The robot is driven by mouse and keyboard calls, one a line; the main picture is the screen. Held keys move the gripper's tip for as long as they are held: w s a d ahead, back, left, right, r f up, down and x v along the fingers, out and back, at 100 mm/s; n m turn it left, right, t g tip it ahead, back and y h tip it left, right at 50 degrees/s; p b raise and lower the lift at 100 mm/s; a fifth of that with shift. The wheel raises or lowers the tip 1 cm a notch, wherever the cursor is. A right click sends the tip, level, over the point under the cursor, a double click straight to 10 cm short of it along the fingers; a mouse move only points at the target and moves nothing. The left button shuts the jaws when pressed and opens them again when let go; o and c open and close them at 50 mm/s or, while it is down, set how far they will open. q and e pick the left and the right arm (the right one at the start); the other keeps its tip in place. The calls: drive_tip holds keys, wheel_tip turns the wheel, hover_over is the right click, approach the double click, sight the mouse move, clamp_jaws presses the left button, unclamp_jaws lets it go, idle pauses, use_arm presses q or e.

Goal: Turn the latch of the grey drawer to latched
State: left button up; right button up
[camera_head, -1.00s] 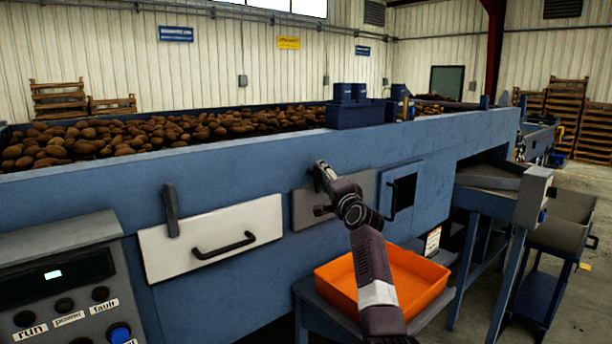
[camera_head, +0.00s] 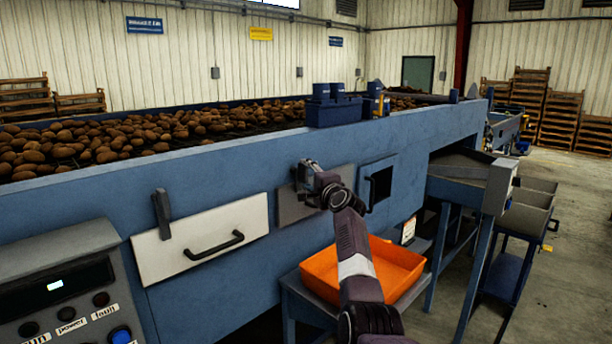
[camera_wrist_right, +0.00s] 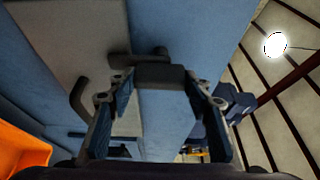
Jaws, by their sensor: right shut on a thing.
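The grey drawer (camera_head: 287,209) is in the front of the blue machine, right of centre in the head view, and looks closed. It also shows in the right wrist view (camera_wrist_right: 124,112), with its dark handle (camera_wrist_right: 78,101). Its dark latch (camera_wrist_right: 140,60) is at the drawer's edge in the wrist view. My right gripper (camera_head: 305,172) is at the drawer's upper part, shut on the latch, with a finger on each side of it in the wrist view. In the head view my gripper and wrist hide most of the latch and the handle. My left gripper is not in view.
A white drawer (camera_head: 180,240) with an upright dark latch (camera_head: 162,214) is to the left. An orange tray (camera_head: 398,262) stands below, behind my right forearm. A control panel (camera_head: 65,285) is at lower left. A square opening (camera_head: 380,187) is right of the grey drawer.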

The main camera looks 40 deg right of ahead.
drive_tip(key=o, duration=1.7)
drive_tip(key=v, duration=1.2)
drive_tip(key=shift+d, duration=0.1)
